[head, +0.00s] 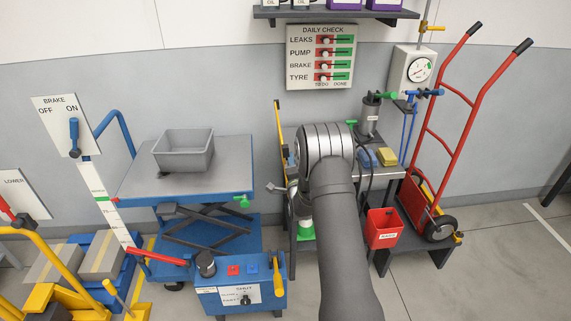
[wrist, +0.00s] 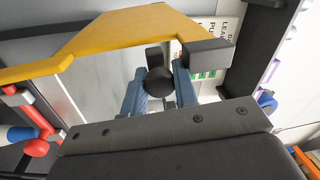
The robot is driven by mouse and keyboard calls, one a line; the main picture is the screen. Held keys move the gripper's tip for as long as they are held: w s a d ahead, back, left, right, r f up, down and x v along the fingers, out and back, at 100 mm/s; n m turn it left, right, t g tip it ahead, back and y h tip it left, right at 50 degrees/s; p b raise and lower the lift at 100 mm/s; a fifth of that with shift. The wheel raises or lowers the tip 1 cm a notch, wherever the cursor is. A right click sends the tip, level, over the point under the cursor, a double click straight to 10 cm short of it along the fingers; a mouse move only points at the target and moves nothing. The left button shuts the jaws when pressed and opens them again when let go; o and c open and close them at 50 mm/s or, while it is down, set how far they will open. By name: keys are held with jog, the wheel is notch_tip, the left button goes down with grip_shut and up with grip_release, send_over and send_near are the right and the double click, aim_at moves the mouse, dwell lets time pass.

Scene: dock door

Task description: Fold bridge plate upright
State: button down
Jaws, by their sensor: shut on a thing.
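The bridge plate (wrist: 115,36) shows in the wrist view as a broad yellow edge around a pale grey face, across the upper left. A dark round knob or bar end (wrist: 158,82), apparently its handle, sits between my gripper's blue fingers. My gripper (wrist: 161,74) is shut on it. In the head view, a narrow yellow strip (head: 278,122), likely the plate seen nearly edge-on, stands steeply at the left of the bench. My arm hides the gripper's jaws and most of the plate there.
A blue lift table (head: 215,165) with a grey bin (head: 183,150) stands left. A control box (head: 240,295) is in front. Right are a bench with a red bucket (head: 383,228) and a red hand truck (head: 447,150). Floor at lower right is clear.

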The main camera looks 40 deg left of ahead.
jog(key=shift+w+d+r+m, duration=0.1)
jog(key=shift+w+d+m, duration=0.3)
jog(key=shift+w+m, duration=0.15)
jog(key=c, duration=1.2)
grip_release()
jog(key=shift+o, duration=0.2)
jog(key=shift+s, duration=0.1)
jog(key=shift+s+d+f, duration=0.2)
jog(key=v, duration=1.7)
jog(key=shift+a, duration=0.2)
